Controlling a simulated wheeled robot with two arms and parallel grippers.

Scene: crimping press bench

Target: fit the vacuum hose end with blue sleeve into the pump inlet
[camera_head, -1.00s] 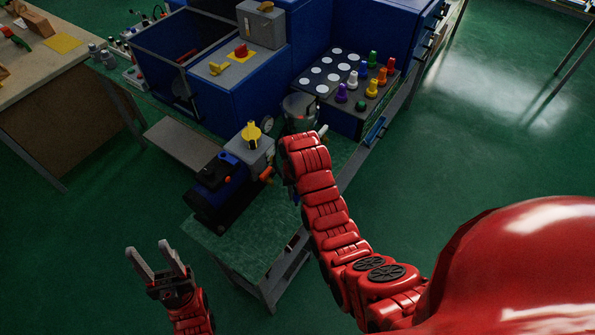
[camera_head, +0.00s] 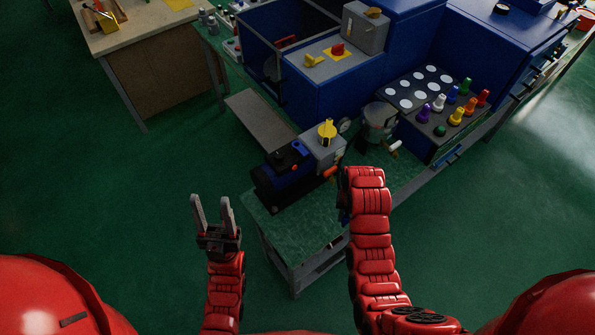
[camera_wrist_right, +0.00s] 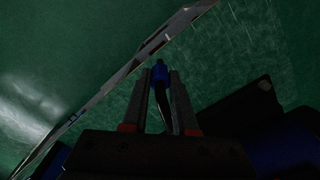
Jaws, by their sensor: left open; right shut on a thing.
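The pump (camera_head: 285,178) stands on the near end of the green bench, with a black and blue body. A grey box (camera_head: 324,149) with a yellow knob is beside it, and an orange-red piece (camera_head: 329,172) shows there. I cannot tell which opening is the inlet. In the right wrist view the hose end with blue sleeve (camera_wrist_right: 160,74) is between the fingers of my right gripper (camera_wrist_right: 162,84), which is shut on it. A dark hose runs back from it. In the head view my right arm hides most of that gripper. My left gripper (camera_head: 212,215) is open and empty, left of the bench.
A metal pot (camera_head: 378,122) stands behind the pump. A dark panel (camera_head: 418,89) with white discs and coloured pegs is to the right. Blue cabinets (camera_head: 335,88) rise behind. A wooden table (camera_head: 160,75) is at the far left. The bench's front corner (camera_head: 290,232) is clear.

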